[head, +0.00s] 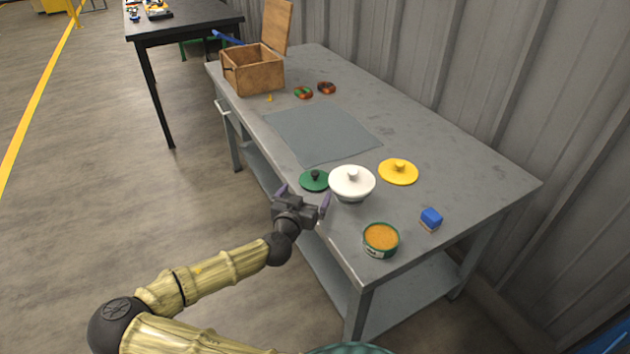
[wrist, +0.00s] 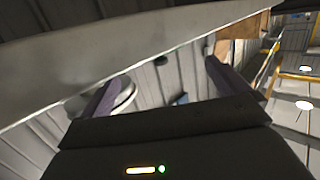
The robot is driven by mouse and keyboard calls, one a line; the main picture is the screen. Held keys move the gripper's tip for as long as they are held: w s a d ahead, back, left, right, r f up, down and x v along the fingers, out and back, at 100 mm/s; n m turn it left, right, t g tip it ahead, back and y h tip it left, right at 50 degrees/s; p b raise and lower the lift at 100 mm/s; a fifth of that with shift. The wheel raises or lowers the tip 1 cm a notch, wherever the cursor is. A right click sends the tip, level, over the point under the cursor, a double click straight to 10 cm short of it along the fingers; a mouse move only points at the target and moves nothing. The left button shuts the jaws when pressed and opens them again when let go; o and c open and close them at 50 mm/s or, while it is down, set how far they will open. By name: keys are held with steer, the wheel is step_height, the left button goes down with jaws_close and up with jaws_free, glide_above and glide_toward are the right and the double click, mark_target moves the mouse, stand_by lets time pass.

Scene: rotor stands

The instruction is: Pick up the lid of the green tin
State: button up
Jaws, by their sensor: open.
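The green lid (head: 314,181) with a black knob lies flat on the grey table, near its left long edge. It is just left of the white lidded bowl (head: 351,185). The green tin (head: 381,241) stands uncovered nearer the table's near end, and orange contents show in it. My gripper (head: 304,196) is open and empty at the table's left edge, on the near side of the green lid and apart from it. Its two purple fingers are spread in the wrist view (wrist: 166,72); I cannot clearly make out the lid there.
A yellow lid (head: 398,172) lies right of the bowl, and a blue block (head: 431,218) sits right of the tin. A grey mat (head: 322,134) lies beyond the green lid. An open wooden box (head: 253,72) and two small ring-shaped things stand farther back. A corrugated wall borders the right.

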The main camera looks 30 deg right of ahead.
mark_target(315, 178)
steer(key=shift+x, duration=1.3)
steer(key=x, duration=0.5)
steer(key=shift+d+b, duration=0.15)
steer(key=shift+b, duration=0.15)
steer(key=c, duration=0.9)
steer(key=shift+o, duration=0.2)
steer(key=shift+r, duration=0.25)
